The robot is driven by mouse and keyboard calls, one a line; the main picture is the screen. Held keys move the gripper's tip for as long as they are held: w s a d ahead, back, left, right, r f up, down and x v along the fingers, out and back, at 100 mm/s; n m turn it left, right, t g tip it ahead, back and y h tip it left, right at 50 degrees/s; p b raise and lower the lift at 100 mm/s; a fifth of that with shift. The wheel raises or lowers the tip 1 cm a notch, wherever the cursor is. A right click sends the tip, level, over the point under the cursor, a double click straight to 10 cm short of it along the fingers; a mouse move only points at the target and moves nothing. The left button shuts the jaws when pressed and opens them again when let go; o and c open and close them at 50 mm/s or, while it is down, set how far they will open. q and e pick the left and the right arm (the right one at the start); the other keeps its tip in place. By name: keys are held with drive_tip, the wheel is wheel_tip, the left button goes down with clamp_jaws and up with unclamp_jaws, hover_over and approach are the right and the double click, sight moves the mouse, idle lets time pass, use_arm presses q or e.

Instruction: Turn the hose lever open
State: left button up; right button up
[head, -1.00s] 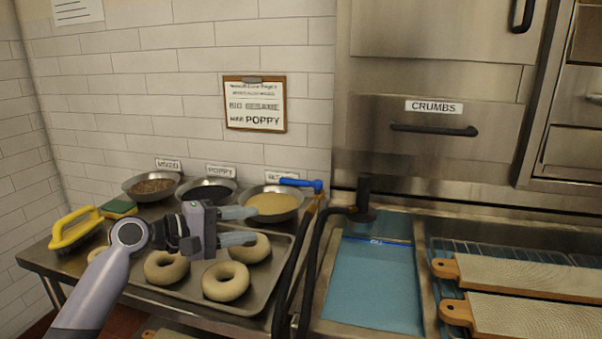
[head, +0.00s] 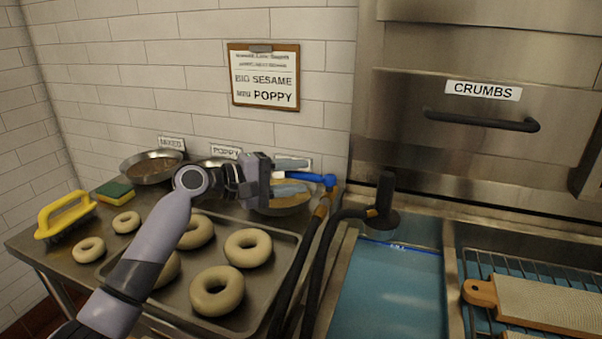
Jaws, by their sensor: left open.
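The blue hose lever (head: 328,181) sits on top of a brass fitting (head: 321,208) at the back, left of the sink. The lever points left, and its left part is partly hidden by my gripper. A black hose (head: 304,255) runs down from the fitting. My left gripper (head: 293,177) is open, with its fingers pointing right toward the lever, one above the other in the picture. My right gripper is not in view.
A tray (head: 252,326) with several bagels lies on the left counter. Bowls stand behind it, one a sesame bowl (head: 284,211) under the gripper. A yellow brush (head: 65,214) and a sponge (head: 115,191) lie left. A black nozzle (head: 383,206) stands behind the blue water (head: 385,290).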

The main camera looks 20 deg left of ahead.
use_arm(q)
drive_tip(key=shift+x, duration=0.85)
drive_tip(key=shift+a, duration=0.1)
clamp_jaws()
drive_tip(key=shift+w, duration=0.1)
